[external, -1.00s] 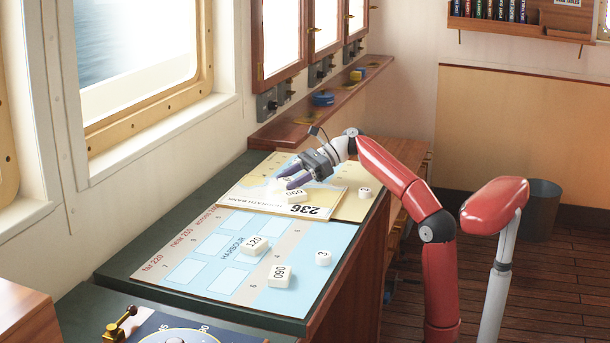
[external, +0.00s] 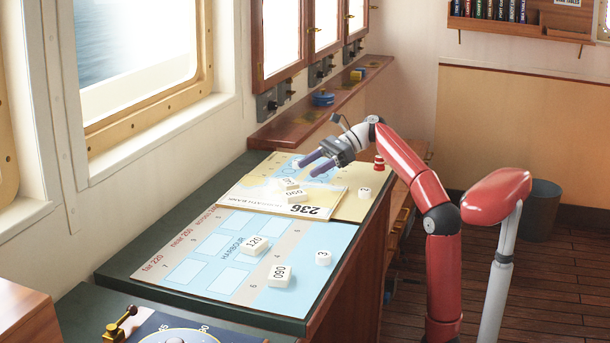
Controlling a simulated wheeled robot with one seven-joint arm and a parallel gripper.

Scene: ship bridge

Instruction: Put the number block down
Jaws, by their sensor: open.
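My gripper (external: 305,168) is open and empty, above the far part of the chart desk. A white number block (external: 296,196) lies below it on the cream card marked 236 (external: 268,205). Another white block (external: 289,184) lies right behind that one, partly overlapped in this view. I cannot tell whether the two blocks touch. Both are clear of my fingers. Their numbers are too small to read surely.
A block marked 120 (external: 253,245), another block (external: 279,276) and a small round piece (external: 323,257) lie on the blue harbour chart (external: 215,247). Another round piece (external: 364,192) and a red piece (external: 379,163) are near the desk's right edge. Windows stand behind.

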